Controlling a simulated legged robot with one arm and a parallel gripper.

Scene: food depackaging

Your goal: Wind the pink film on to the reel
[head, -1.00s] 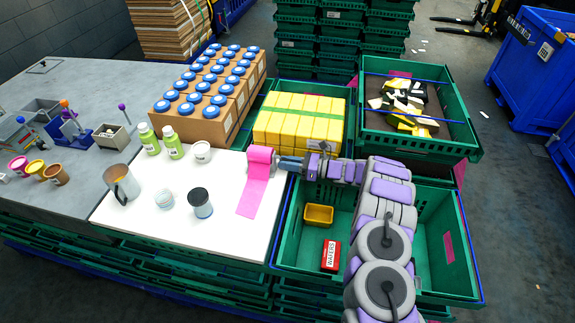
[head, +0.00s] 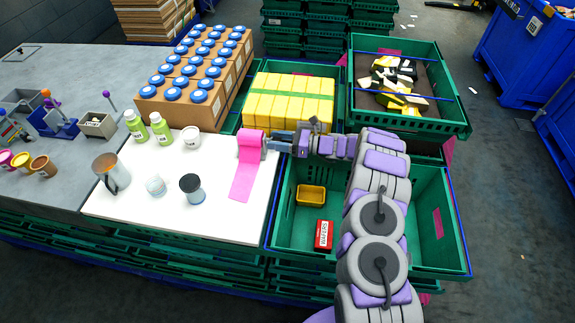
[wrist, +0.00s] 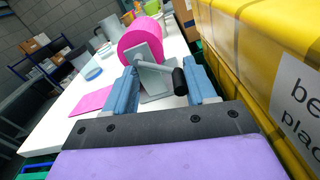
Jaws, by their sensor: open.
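The reel of pink film (head: 251,141) stands at the back right edge of the white board (head: 225,215). A loose strip of pink film (head: 244,182) runs from it across the board toward the front. In the wrist view the pink roll (wrist: 140,40) sits on a grey bracket, with a crank that ends in a black handle (wrist: 180,81). My gripper (wrist: 166,85) is open, with its blue fingers on either side of the crank handle. I cannot tell whether a finger touches it. In the head view my gripper (head: 277,143) is just right of the reel.
Yellow packs (head: 290,100) stand close behind and right of my gripper. A green crate (head: 285,235) below my arm holds a yellow tub (head: 311,195) and a red wafers box (head: 324,235). Cups and green bottles (head: 160,129) stand on the left part of the board.

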